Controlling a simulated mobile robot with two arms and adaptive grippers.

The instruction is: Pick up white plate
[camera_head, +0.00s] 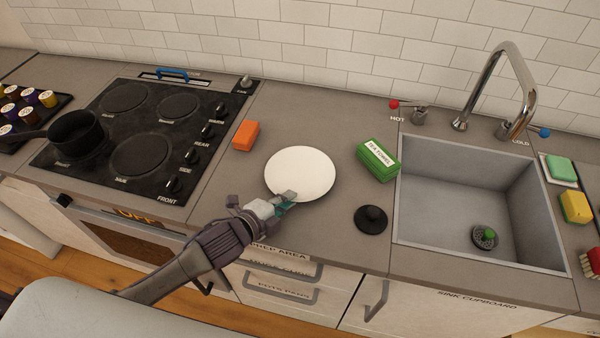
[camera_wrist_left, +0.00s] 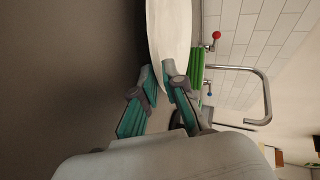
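The round white plate (camera_head: 300,173) lies on the grey counter between the stove and the sink. It also shows in the left wrist view (camera_wrist_left: 169,28), seen nearly edge-on. My left gripper (camera_head: 286,201) is at the plate's near edge, slightly left of its middle. In the left wrist view, its teal-padded fingers (camera_wrist_left: 160,76) are apart, with the plate's near rim at the fingertips. One finger overlaps the plate in that view; the other is on the counter side. I cannot tell whether either finger touches the rim. My right gripper is in neither view.
An orange block (camera_head: 246,135) lies left of the plate. The sink (camera_head: 480,205) is farther right, the stove (camera_head: 150,130) to the left. The counter behind the plate is clear.

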